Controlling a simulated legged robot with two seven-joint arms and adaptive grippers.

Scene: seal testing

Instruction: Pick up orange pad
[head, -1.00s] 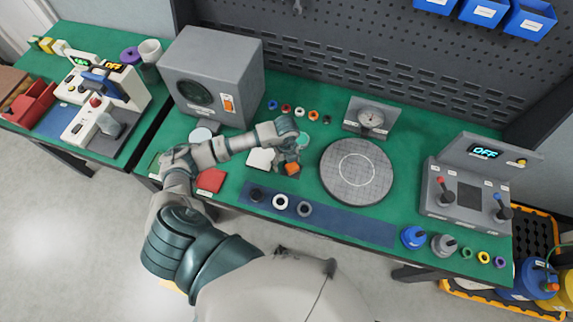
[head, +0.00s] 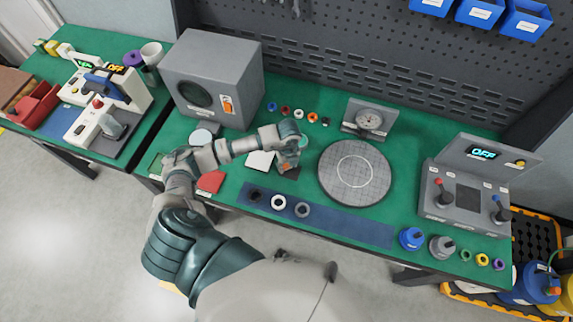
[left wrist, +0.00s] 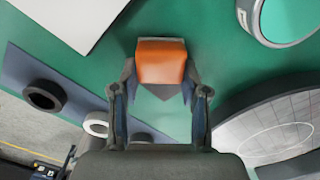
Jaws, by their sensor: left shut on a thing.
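The orange pad (left wrist: 161,60) is a small block between the fingertips of my left gripper in the left wrist view. My left gripper (left wrist: 160,82) is shut on it, one finger at each side. In the head view my left gripper (head: 288,165) is low over the green table, between the white square plate and the round grey disc. Whether the pad is clear of the table I cannot tell. My right gripper is not in view.
The white square plate (head: 260,162) lies left of the gripper, the round gridded disc (head: 355,174) right. A blue strip (head: 345,222) with several rings runs in front. A dial gauge (head: 368,121) and a grey box (head: 212,70) stand behind.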

